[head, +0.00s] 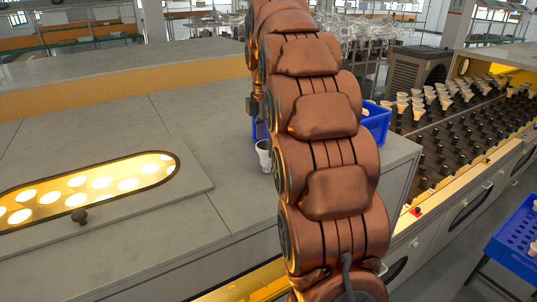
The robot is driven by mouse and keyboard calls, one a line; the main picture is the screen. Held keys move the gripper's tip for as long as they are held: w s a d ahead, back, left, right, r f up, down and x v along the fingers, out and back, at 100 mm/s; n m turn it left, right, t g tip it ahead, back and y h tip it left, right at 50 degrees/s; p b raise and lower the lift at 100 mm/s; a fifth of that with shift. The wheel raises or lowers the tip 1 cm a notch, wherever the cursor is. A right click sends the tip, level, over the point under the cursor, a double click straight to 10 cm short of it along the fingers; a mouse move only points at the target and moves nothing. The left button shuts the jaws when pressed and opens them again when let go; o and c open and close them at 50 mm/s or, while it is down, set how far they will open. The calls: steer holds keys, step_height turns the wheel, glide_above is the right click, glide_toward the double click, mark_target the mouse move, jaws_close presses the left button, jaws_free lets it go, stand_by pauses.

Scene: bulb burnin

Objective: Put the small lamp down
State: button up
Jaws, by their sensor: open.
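A small whitish cup-shaped thing (264,155), possibly the small lamp, is on the grey counter (225,150) just left of my arm. Part of it is hidden behind the arm. My arm runs up the middle of the head view, and its end with my gripper is not visible. I cannot tell where the gripper is relative to the whitish thing.
A blue bin (377,122) is on the counter behind my arm. Several lamps (440,95) stand in a dark socket rack (455,135) at the right. A lit window (95,187) with glowing lamps is at the left. A blue crate (515,240) is at the right edge.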

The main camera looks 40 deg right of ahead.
steer(key=shift+f, duration=0.9)
steer(key=c, duration=1.4)
steer(key=shift+r, duration=0.1)
steer(key=shift+w+r, duration=0.1)
steer(key=shift+r, duration=0.2)
steer(key=shift+r+b, duration=0.7)
steer(key=shift+r, duration=0.7)
steer(key=shift+s+a+b, duration=0.25)
steer(key=shift+s, duration=0.4)
steer(key=shift+s+a+b, duration=0.25)
steer(key=shift+s, duration=0.4)
steer(key=s+a, duration=0.1)
steer(key=s, duration=0.3)
steer(key=s+a+r+b, duration=0.1)
steer(key=s+a, duration=0.1)
steer(key=s, duration=0.2)
steer(key=s+a+b, duration=0.1)
steer(key=s+a, duration=0.1)
steer(key=s, duration=0.2)
steer(key=shift+s+a+r, duration=0.15)
steer(key=shift+r, duration=0.05)
